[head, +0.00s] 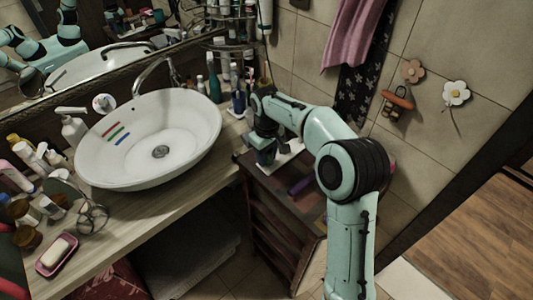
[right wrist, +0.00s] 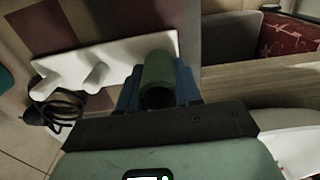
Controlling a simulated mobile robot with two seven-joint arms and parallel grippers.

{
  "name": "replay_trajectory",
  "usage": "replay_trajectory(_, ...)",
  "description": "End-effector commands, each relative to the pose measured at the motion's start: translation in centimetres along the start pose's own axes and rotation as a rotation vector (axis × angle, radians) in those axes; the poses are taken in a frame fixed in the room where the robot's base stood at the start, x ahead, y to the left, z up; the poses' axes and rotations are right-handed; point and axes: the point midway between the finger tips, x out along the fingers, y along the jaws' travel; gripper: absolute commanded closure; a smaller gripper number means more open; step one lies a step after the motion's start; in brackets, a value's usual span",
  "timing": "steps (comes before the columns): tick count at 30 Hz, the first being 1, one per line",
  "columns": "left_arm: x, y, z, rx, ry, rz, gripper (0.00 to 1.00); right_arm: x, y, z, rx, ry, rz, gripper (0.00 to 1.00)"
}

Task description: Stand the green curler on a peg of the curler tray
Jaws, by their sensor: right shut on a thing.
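The green curler (right wrist: 158,75) is held between the blue fingers of my right gripper (right wrist: 158,92), its hollow end facing the wrist camera. The white curler tray (right wrist: 120,55) lies just beyond, with two white pegs showing to the left of the curler. The curler overlaps the tray's right end in this view; I cannot tell whether it is around a peg or above one. In the head view my right gripper (head: 266,152) is over the small dark wooden stand, beside the white tray (head: 291,149). The curler is not clear there. My left gripper is out of view.
A white basin (head: 150,138) stands on the wooden counter (head: 150,215) to the left. A purple object (head: 301,184) lies on the stand (head: 275,180) near the tray. A dark coiled cable (right wrist: 62,108) is beside the tray's left end. Bottles (head: 214,82) stand behind.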

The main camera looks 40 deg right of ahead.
Motion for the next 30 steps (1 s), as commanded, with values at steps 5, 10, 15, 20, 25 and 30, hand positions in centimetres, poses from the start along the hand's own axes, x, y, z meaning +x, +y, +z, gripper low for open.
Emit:
replay_trajectory(5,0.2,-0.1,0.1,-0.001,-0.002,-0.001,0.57,0.5,0.0,0.0,0.0,0.0,0.0,0.94)
replay_trajectory(10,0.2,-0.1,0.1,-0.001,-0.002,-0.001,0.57,0.5,0.0,0.0,0.0,0.0,0.0,0.94)
replay_trajectory(15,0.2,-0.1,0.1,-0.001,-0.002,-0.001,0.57,0.4,0.0,0.0,0.0,0.001,0.0,0.36)
replay_trajectory(20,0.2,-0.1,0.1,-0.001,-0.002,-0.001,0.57,0.4,0.0,0.0,0.0,0.001,0.0,0.36)
replay_trajectory(25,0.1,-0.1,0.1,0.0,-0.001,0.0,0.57,0.2,0.0,0.0,0.0,0.002,0.0,0.36)
replay_trajectory(30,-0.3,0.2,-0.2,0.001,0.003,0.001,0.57,-2.0,0.0,-0.1,0.0,0.006,0.001,0.36)
